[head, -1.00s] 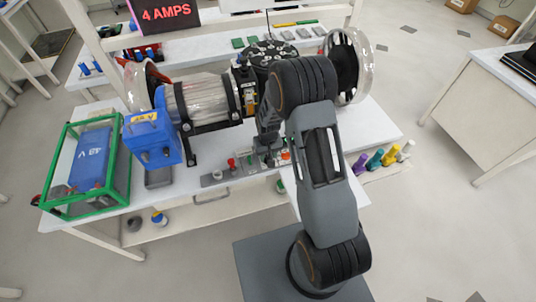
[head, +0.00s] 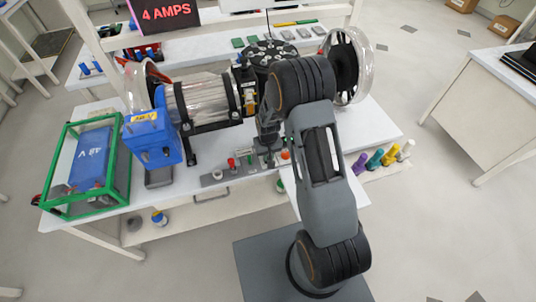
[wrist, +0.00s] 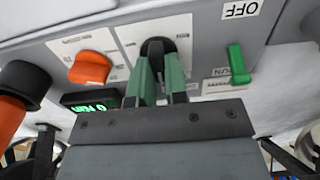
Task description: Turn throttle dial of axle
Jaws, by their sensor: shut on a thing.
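In the wrist view my gripper (wrist: 161,97) has its two green fingers closed around a black dial (wrist: 157,47) on a white plate of the grey control panel. Only the dial's top shows between and above the fingertips, so its pointer cannot be read. I cannot read a throttle label on it. In the head view the axle rig (head: 207,98), with a clear cylinder and wheels, stands on the white table. My arm hides the gripper and the dial there.
In the wrist view an orange knob (wrist: 90,67) sits left of the dial, a green switch (wrist: 238,64) right. A lit green display (wrist: 92,106) is below. A black-and-orange part (wrist: 20,88) is far left. The head view shows a blue box (head: 152,136) and a green-framed case (head: 90,165).

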